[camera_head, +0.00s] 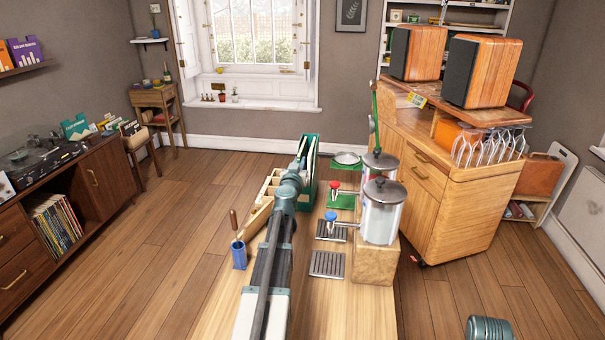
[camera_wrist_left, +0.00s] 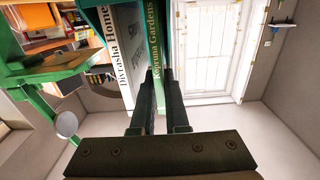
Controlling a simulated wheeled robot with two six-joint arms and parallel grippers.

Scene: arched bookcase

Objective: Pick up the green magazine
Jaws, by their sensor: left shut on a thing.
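In the left wrist view, the green magazine (camera_wrist_left: 157,38) stands with its spine toward me, lettered "Kopruna Gardens". My left gripper (camera_wrist_left: 160,76) is shut on its spine, one finger on each side. A white magazine (camera_wrist_left: 126,50) lettered "Divrasha Home" stands just left of it. In the head view, my left arm reaches forward over the wooden counter to a green upright thing (camera_head: 310,165), where the wrist hides the fingers. I cannot tell there which part is magazine and which is holder. My right gripper is out of view.
A wooden cabinet (camera_head: 440,180) with speakers and hanging glasses is farther right. The floor at left is clear.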

